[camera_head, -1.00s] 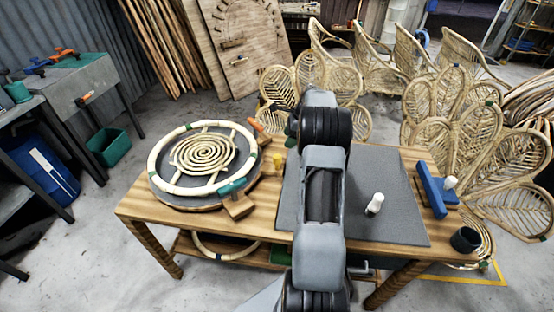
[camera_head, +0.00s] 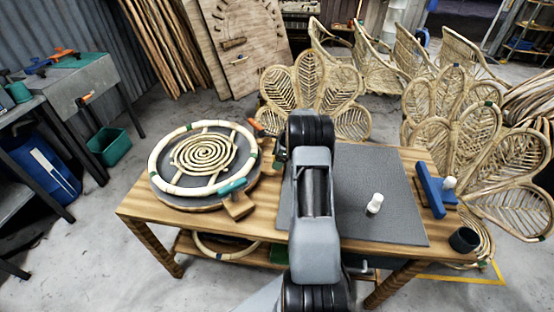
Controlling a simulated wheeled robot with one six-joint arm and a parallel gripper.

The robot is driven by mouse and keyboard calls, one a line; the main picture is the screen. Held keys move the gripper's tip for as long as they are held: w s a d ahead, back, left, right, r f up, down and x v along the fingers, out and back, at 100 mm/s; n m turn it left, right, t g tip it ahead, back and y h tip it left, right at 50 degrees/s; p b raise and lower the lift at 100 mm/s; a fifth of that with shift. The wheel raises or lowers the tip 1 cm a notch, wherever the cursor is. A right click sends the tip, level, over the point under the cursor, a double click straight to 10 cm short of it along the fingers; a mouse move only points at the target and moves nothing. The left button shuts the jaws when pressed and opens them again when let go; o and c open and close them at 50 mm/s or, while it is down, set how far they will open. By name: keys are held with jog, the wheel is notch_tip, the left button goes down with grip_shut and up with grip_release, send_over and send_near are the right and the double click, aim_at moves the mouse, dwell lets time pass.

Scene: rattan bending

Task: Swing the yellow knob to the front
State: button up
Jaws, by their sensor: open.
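A round jig (camera_head: 190,203) on the left of the table carries a rattan ring (camera_head: 157,161) with a spiral centre. Teal and orange clamps sit at its edge. The yellow knob does not show now; the place right of the jig where it stood is covered by my arm and gripper. My gripper (camera_head: 280,154) shows only as a small dark part at the left edge of my arm, just right of the jig. It is open; its fingertips are mostly hidden, and I cannot tell whether it touches the knob.
The wooden table (camera_head: 140,205) also holds a grey mat (camera_head: 400,215) with a white peg (camera_head: 375,203), a blue block fixture (camera_head: 433,190) and a dark cup (camera_head: 464,240). Rattan chair backs (camera_head: 340,85) stand close behind the table. The mat is mostly clear.

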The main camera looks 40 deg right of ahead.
grip_shut()
dwell(0.6)
